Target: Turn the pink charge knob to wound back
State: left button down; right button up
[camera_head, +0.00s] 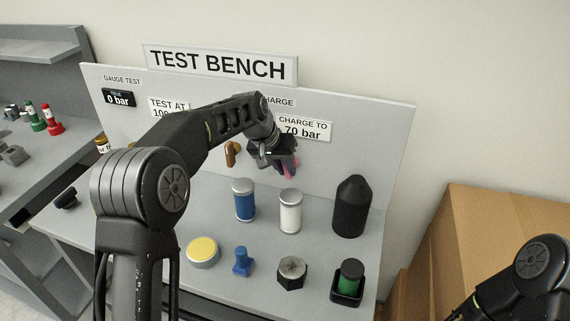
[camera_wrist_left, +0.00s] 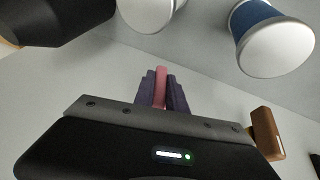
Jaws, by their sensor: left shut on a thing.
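The pink charge knob (camera_head: 290,168) is on the upright panel of the test bench, below the "CHARGE TO 70 bar" label (camera_head: 304,128). In the head view it is mostly hidden by my left gripper (camera_head: 284,158). In the left wrist view the pink knob (camera_wrist_left: 160,87) stands between the two dark fingers of my left gripper (camera_wrist_left: 161,90), which are shut on it. My right arm (camera_head: 525,280) shows at the lower right, but its gripper is out of the picture.
A brown handle (camera_head: 232,153) is on the panel just left of my left gripper. Below stand a blue cylinder (camera_head: 244,203), a white cylinder (camera_head: 290,212) and a black bottle (camera_head: 351,208). A yellow-topped disc (camera_head: 202,251), blue part (camera_head: 242,262), hex nut (camera_head: 291,271) and green-capped part (camera_head: 349,280) are nearer.

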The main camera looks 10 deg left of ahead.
pick_arm(q)
jog(key=shift+m+y, duration=0.3)
jog(key=shift+y, duration=0.9)
jog(key=c, duration=1.4)
grip_release()
jog(key=shift+o, duration=0.2)
jog(key=b+v, duration=0.1)
jog(key=v, duration=0.6)
jog(key=shift+s+r, duration=0.2)
jog(key=shift+r, duration=0.15)
jog(key=shift+d, duration=0.1)
